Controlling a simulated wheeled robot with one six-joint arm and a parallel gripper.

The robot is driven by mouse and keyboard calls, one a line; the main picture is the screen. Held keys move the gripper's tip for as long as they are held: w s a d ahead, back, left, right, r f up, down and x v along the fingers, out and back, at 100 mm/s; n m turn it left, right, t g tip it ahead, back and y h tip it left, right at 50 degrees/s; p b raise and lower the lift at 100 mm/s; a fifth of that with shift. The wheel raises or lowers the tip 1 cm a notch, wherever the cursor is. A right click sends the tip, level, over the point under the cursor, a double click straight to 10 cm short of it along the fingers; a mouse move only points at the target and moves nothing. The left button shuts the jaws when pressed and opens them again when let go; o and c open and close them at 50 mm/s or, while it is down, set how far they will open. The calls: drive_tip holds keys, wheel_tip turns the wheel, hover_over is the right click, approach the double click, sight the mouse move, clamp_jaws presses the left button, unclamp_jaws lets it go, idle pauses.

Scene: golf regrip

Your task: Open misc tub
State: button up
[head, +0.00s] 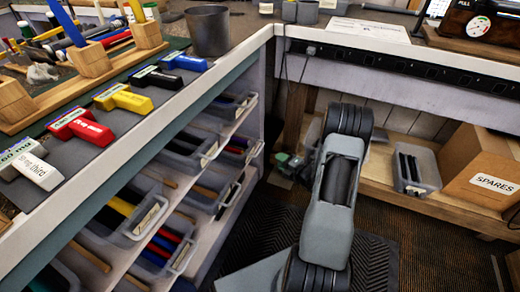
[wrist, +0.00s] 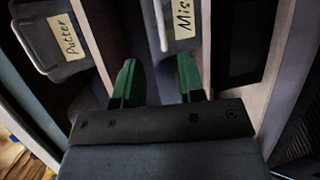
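The misc tub (wrist: 186,42) is a translucent grey tub at the top of the wrist view, with a cream label of which "Mis" can be read. Its far part is cut off by the frame edge. My gripper (wrist: 156,76) has two green fingers spread apart with nothing between them. The fingertips point toward the tub's labelled end and appear just short of it; contact cannot be made out. In the head view my arm hides much of the area around the gripper, and the tub labels are too small to read.
A tub labelled Putter (wrist: 58,40) sits left of the misc tub, past an upright divider. The head view shows shelves of tubs (head: 128,222) under the counter, coloured blocks (head: 80,128) on top, and a SPARES box (head: 483,172) at right. Dark floor mat (head: 375,262) lies below.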

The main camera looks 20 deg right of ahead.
sight(260, 150)
drive_tip(key=b+x, duration=0.3)
drive_tip(key=x, duration=0.9)
drive_tip(key=shift+w+a+f+b, duration=0.1)
drive_tip(key=shift+w+a+b, duration=0.05)
drive_tip(key=shift+w+b, duration=0.15)
drive_tip(key=shift+c, duration=0.5)
clamp_jaws()
